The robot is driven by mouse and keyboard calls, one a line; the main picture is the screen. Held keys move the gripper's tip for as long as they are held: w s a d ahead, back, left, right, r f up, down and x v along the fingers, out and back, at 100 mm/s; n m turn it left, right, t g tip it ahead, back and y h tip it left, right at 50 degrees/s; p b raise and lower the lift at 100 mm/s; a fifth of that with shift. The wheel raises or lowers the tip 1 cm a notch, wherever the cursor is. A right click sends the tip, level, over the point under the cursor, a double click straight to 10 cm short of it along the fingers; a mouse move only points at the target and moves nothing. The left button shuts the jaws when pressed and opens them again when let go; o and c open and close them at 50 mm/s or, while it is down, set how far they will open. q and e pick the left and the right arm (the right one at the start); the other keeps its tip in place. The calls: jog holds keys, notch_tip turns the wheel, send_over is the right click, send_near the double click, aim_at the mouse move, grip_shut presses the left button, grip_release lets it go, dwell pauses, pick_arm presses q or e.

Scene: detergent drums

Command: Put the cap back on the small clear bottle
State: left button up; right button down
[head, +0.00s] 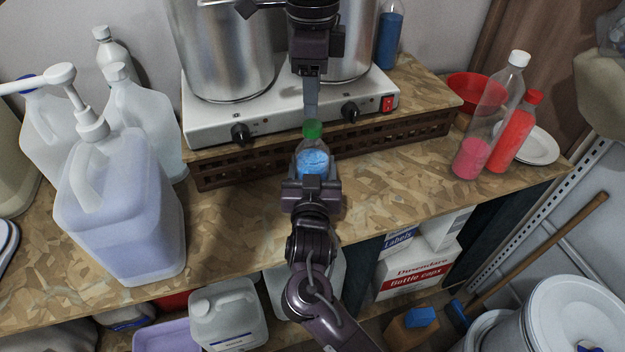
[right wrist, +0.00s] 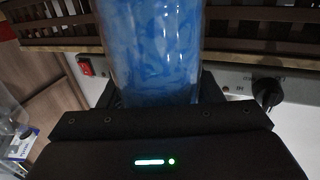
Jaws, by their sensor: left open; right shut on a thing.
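The small clear bottle (head: 312,160), with blue liquid in it, is upright in front of the hotplate in the head view. My right gripper (head: 311,185) is shut on its body from the near side. The bottle also fills the middle of the right wrist view (right wrist: 152,50). The green cap (head: 312,130) sits at the top of the bottle's neck; I cannot tell if it is fully seated. My left gripper (head: 311,104) points down from above, open, with its finger close above the cap. One finger hides the other.
The white hotplate (head: 215,122) with steel pots stands behind on a slatted brown stand (head: 225,175). A large pump jug (head: 125,215) is on the left. Pink and red bottles (head: 472,158) (head: 515,135) stand at right. The worktop (head: 400,195) right of the bottle is clear.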

aim_at(312, 124)
pick_arm(q)
notch_tip(312, 124, down, 6)
jog(key=shift+r, duration=0.1)
dwell(0.4)
